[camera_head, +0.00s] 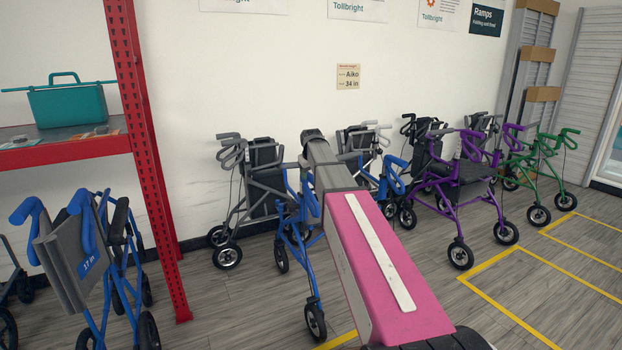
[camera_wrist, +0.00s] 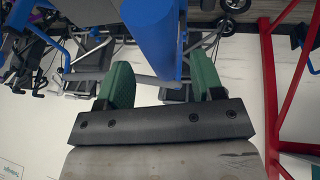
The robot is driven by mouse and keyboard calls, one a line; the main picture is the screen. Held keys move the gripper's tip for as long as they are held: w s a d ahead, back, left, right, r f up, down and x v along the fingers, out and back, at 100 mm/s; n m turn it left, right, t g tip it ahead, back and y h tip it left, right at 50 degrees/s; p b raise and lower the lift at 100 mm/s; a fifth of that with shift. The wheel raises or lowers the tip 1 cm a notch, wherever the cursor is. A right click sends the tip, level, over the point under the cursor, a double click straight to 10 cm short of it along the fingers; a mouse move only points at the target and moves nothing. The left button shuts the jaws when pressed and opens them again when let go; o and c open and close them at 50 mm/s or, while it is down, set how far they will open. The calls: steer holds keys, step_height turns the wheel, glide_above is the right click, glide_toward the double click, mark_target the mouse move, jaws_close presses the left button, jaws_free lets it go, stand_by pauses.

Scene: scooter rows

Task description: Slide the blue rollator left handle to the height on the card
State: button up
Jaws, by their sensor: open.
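The blue rollator (camera_head: 287,232) stands in mid-view, partly hidden behind my arm. One blue handle (camera_head: 309,195) shows just left of my arm and the other handle (camera_head: 392,178) just right of it. A card (camera_head: 348,77) on the wall reads "Aiko" and "34 in". In the wrist view my gripper (camera_wrist: 162,68) is open, with green fingers apart. A large blue handle part (camera_wrist: 152,38) shows between the fingers in the picture; I cannot tell if it touches them. My fingertips are not clear in the head view.
Another blue rollator with a "17 in" label (camera_head: 91,263) stands at left, beside a red shelf post (camera_head: 150,150). A grey rollator (camera_head: 262,185) is behind; purple (camera_head: 455,190) and green (camera_head: 545,165) rollators stand right. Yellow lines mark the floor, with open room at lower right.

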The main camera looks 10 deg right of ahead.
mark_target(311, 175)
steer(key=shift+x, duration=1.65)
jaws_close()
steer(key=shift+r, duration=1.35)
jaws_free()
steer(key=v, duration=1)
steer(key=shift+s+r, duration=0.2)
steer(key=shift+r, duration=0.1)
